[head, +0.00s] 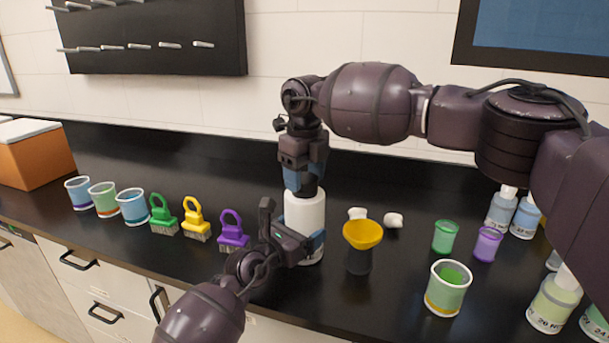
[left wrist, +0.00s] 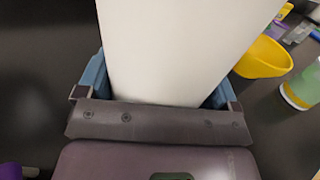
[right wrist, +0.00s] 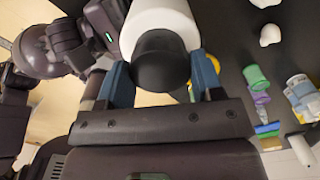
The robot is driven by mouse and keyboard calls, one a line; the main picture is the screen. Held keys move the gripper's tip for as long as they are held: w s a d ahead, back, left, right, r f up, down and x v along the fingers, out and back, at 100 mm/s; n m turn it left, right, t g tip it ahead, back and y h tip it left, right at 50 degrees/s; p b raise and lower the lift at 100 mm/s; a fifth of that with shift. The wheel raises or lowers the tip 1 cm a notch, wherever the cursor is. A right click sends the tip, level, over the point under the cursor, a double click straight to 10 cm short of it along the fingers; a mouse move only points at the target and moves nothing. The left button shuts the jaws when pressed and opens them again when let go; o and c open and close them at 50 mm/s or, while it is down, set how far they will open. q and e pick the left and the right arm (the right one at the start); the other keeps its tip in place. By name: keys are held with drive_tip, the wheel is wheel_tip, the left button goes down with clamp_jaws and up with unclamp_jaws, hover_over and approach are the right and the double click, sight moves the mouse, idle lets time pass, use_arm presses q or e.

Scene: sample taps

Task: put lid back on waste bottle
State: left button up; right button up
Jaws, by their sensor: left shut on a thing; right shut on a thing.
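The white waste bottle (head: 304,212) stands upright near the front of the black bench. My left gripper (head: 312,243) is shut around its lower side; in the left wrist view the white bottle (left wrist: 180,50) fills the space between the blue fingers. My right gripper (head: 307,182) points down over the bottle's top. It is shut on the black lid (right wrist: 162,62), which shows between its blue fingers in the right wrist view, in line with the white bottle (right wrist: 160,18). The lid is at the bottle's mouth; whether it is seated or just above is hidden.
A yellow funnel (head: 362,233) on a dark holder stands close right of the bottle. Two small white pieces (head: 393,220) lie behind it. Cups, including a green one (head: 447,288), and labelled bottles stand right. Brushes, including a purple one (head: 233,232), and cups stand left.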

drive_tip(key=m, duration=0.6)
drive_tip(key=shift+m, duration=0.4)
drive_tip(key=o, duration=1.1)
wheel_tip(320, 180, up, 12)
use_arm(q)
drive_tip(key=o, duration=1.5)
drive_tip(key=shift+a, duration=0.1)
